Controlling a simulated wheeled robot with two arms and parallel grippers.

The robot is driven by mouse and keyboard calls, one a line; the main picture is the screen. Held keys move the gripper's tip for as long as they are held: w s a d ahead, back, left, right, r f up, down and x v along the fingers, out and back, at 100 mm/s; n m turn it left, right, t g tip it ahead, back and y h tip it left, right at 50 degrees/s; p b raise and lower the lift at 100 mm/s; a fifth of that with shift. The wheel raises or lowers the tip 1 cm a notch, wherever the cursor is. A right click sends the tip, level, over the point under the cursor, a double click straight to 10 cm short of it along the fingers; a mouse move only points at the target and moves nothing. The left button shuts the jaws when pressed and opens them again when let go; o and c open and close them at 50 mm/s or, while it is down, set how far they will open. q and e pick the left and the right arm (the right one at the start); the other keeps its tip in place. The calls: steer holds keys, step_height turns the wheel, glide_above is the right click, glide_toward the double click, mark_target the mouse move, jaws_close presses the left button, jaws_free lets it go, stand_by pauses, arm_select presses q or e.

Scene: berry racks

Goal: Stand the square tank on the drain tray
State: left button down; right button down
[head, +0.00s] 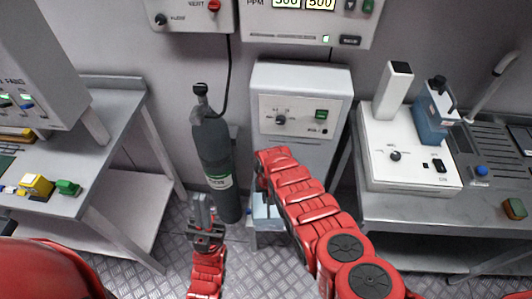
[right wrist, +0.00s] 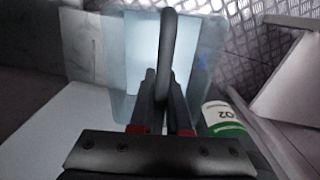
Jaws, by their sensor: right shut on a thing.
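A light blue, see-through square tank (head: 266,217) hangs low in front of the white cabinet, partly hidden by my right arm in the head view. In the right wrist view the tank (right wrist: 190,50) fills the middle, and its grey looped handle (right wrist: 168,45) stands between the fingers. My right gripper (right wrist: 160,95) is shut on that handle. In the head view this gripper is mostly hidden by its arm. My left gripper (head: 203,205) is low over the floor, left of the tank, open and empty. A dark ridged surface that looks like the drain tray (head: 490,143) lies on the right bench.
A dark gas cylinder (head: 213,160) stands between my left gripper and the white cabinet (head: 303,100). The right bench holds a white device (head: 405,150) with a blue container (head: 432,118), and a bent pipe (head: 492,75). A left bench (head: 105,120) stands opposite.

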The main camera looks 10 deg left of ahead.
steer(key=shift+r, duration=0.1)
steer(key=shift+d, duration=0.4)
steer(key=shift+w+m, duration=0.15)
steer(key=shift+m, duration=0.15)
